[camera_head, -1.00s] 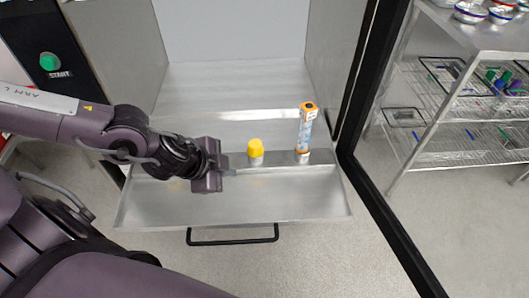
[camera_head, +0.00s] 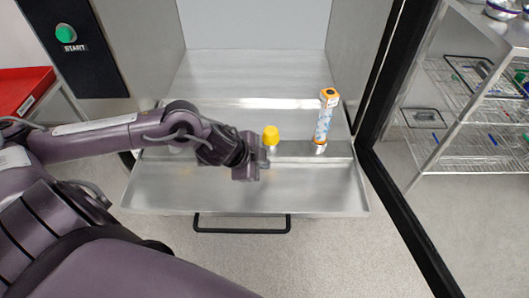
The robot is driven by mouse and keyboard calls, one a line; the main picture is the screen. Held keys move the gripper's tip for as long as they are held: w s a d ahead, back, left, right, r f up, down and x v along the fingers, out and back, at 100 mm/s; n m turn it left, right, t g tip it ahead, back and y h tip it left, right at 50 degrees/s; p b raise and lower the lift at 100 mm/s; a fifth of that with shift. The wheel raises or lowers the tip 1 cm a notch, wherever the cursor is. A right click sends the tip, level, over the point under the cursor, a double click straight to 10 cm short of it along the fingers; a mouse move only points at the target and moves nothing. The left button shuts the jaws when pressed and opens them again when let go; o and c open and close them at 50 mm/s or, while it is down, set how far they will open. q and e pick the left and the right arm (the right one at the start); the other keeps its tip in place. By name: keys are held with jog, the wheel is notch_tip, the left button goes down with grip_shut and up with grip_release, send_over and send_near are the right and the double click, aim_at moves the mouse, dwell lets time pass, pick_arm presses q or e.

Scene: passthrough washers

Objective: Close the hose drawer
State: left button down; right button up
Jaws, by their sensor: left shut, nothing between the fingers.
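The hose drawer (camera_head: 315,195) is a shallow steel tray, pulled out at the foot of the steel washer chamber, with a black bar handle (camera_head: 242,230) on its front. My left gripper (camera_head: 263,160) is over the drawer, shut and empty, behind the handle and just beside a yellow-capped item (camera_head: 271,136). I cannot tell whether they touch. A tilted tube with orange ends (camera_head: 325,118) stands at the drawer's back right. My right gripper is not in view.
A black door frame (camera_head: 400,218) runs along the right. Beyond it stands a wire rack (camera_head: 470,115) with small items. A green start button (camera_head: 65,34) is at upper left, above a red surface (camera_head: 22,88). The floor in front of the handle is clear.

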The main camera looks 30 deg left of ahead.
aim_at(273, 154)
pick_arm(q)
jog(key=shift+w+a+r, duration=0.1)
jog(key=shift+w+a, duration=0.25)
jog(key=shift+w, duration=0.5)
jog(key=shift+w+a+r, duration=0.1)
jog(key=shift+w+a, duration=0.25)
jog(key=shift+w, duration=0.5)
jog(key=shift+w+a, duration=0.1)
jog(key=shift+w, duration=0.05)
